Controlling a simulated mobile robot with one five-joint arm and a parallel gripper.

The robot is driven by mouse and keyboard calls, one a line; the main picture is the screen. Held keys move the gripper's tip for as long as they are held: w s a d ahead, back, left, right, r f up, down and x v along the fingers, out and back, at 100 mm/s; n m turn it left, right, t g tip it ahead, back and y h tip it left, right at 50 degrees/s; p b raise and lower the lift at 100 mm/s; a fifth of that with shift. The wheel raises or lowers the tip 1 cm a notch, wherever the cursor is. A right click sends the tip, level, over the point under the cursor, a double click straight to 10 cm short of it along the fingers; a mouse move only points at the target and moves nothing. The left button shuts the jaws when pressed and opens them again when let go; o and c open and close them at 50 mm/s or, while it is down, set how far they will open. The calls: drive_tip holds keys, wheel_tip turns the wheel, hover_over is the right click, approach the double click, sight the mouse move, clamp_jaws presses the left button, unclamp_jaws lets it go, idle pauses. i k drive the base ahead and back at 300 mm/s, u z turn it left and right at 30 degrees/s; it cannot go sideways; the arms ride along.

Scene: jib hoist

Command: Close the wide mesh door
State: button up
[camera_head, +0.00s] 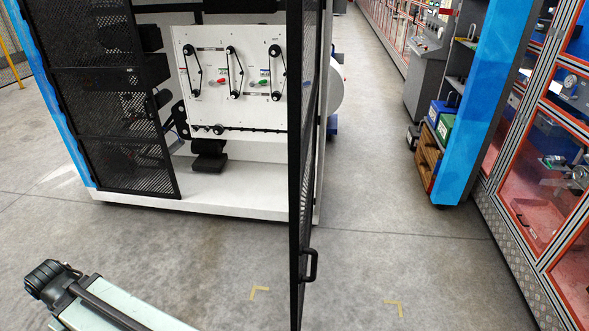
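A black-framed mesh door (299,150) stands swung out from the white cabinet towards me. I see it almost edge-on, so its width is hard to judge. Its black bar handle (313,265) is on the lower right side, near the door's free edge. A second black mesh panel (110,130) covers the cabinet's left part; I cannot tell whether it is a door or fixed. My pale arm, with a dark joint at its end, shows at the bottom left, well apart from the door. I see no gripper fingers; nothing touches the handle.
The white cabinet (250,190) holds a white panel (230,85) with belts and pulleys. Yellow corner marks (260,291) lie on the grey floor. Bare floor runs right of the door, up to a blue-edged shelf unit (475,100) and red-framed glass cabinets (545,190).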

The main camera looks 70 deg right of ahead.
sight(299, 142)
drive_tip(key=u, duration=0.15)
drive_tip(key=k, duration=1.95)
drive_tip(key=z, duration=1.65)
drive_tip(key=i, duration=1.65)
